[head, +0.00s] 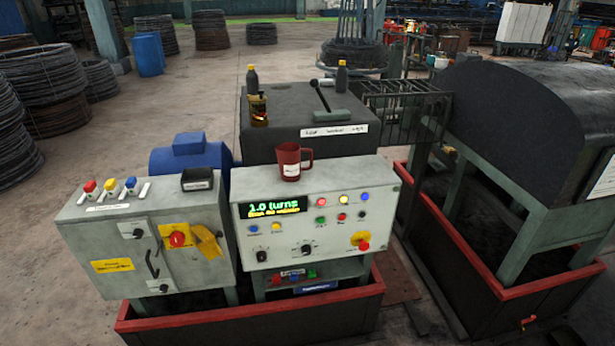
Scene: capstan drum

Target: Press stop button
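The grey control panel (290,256) stands in the middle, with a lit display (273,208) reading "1.0 turns". On its right half are a green button (320,220), a red button (342,217) and a dark button (361,214), under a row of coloured lamps. A red mushroom button (363,246) sits on a yellow plate at the lower right. Labels are too small to read, so I cannot tell which is marked stop. Neither gripper is in view.
A red mug (290,161) stands on the panel's top. Left is a grey cabinet (150,246) with a red rotary switch (177,239) and a yellow glove-like item (206,242). A red-rimmed trough (250,312) runs along the front. A dark covered machine (535,125) stands right.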

